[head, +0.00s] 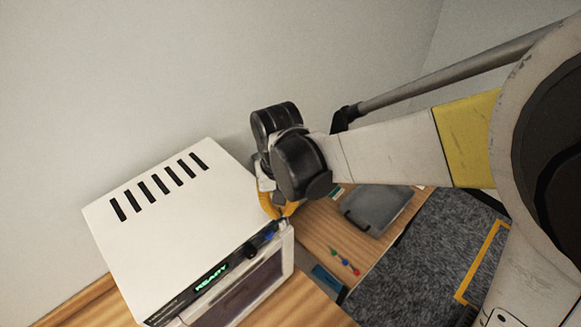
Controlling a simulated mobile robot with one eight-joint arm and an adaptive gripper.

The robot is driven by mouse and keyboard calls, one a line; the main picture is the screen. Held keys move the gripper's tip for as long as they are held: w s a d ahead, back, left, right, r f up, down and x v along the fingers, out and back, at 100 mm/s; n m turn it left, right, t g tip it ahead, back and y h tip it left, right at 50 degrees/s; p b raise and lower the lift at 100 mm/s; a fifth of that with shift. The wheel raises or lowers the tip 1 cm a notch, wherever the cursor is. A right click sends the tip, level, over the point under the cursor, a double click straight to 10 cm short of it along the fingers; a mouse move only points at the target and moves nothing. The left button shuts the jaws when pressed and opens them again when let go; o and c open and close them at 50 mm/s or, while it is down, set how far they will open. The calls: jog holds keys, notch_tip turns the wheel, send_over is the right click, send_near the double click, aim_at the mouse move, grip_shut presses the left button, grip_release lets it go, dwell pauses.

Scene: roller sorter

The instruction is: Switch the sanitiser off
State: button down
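The sanitiser (175,217) is a white box with a row of black vent slots on top, at the lower left of the head view. A green display (211,278) on its front panel reads READY. A dark knob (249,250) sits right of the display, and a small blue part, perhaps a button (269,236), is near the panel's right end. My gripper (281,211), with yellow fingers, is at the sanitiser's right front corner, close to the blue part. My arm partly hides it. I cannot tell whether it touches the panel or how far the fingers are apart.
A wooden tabletop (318,235) runs beneath and right of the sanitiser. A grey flat case (378,208), small coloured pieces (345,262) and a blue item (327,280) lie there. A wall stands behind. Grey carpet (430,245) with a yellow line is at the right.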

aim_at(281, 221)
jog(key=shift+f+b, duration=0.3)
dwell(0.5)
notch_tip(281, 221, up, 7)
jog(key=p, duration=0.4)
dwell(0.5)
dwell(0.4)
